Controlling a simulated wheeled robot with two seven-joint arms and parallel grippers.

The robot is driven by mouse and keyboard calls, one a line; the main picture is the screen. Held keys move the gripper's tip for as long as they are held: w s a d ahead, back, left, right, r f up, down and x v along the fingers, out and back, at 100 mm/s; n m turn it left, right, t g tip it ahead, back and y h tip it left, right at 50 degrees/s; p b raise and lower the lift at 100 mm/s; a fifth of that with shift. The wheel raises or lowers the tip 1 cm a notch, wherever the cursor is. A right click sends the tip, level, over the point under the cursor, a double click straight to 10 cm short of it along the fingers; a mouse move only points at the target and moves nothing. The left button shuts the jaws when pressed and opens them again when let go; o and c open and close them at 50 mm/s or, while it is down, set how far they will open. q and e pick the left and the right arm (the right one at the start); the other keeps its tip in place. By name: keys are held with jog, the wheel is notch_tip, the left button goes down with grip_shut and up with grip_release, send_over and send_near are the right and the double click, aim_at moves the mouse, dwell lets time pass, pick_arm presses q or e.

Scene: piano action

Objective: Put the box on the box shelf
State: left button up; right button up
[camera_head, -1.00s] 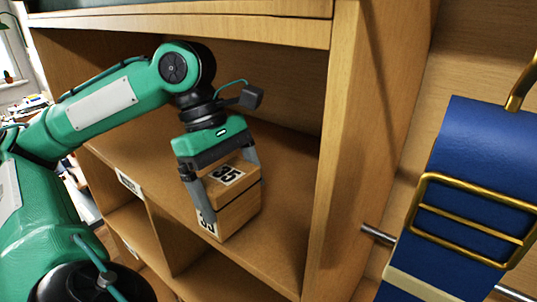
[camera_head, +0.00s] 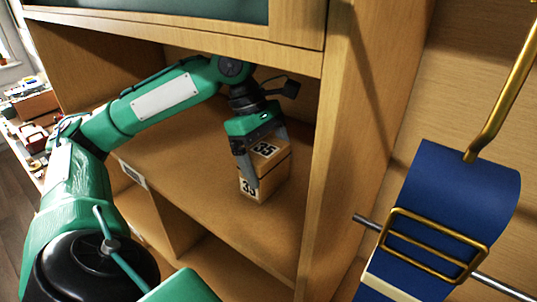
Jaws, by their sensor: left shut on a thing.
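The box (camera_head: 271,179) is a small wooden cube with "35" labels on its top and front faces. It is inside the open compartment of the wooden shelf (camera_head: 190,195), towards the right side. My left gripper (camera_head: 262,165) reaches in from the left and is shut on the box, with a finger on either side of it. The box looks upright; whether its underside touches the shelf board I cannot tell. My right gripper is not in view.
The shelf's right side panel (camera_head: 350,140) stands close to the box. A blue piece with a brass frame (camera_head: 435,245) hangs on a metal rod at the right. The board left of the box is bare. Lower compartments open below it.

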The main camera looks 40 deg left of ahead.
pick_arm(q)
jog(key=shift+s, duration=0.3)
jog(key=shift+f, duration=0.1)
jog(key=o, duration=0.8)
jog(key=shift+w+f, duration=0.1)
jog(key=shift+w, duration=0.05)
jog(key=shift+o, duration=0.2)
jog(key=shift+r, duration=0.2)
jog(key=shift+a+r+b, duration=0.2)
jog(key=shift+r+b, duration=0.3)
jog(key=a+b, duration=0.1)
jog(key=a, duration=0.2)
jog(key=s+a+b, duration=0.1)
jog(key=a+b, duration=0.1)
jog(key=a, duration=0.2)
jog(key=a+b, duration=0.2)
jog(key=a, duration=0.2)
jog(key=shift+s, duration=0.2)
jog(key=shift+a+b, duration=0.35)
jog(key=shift+a, duration=0.15)
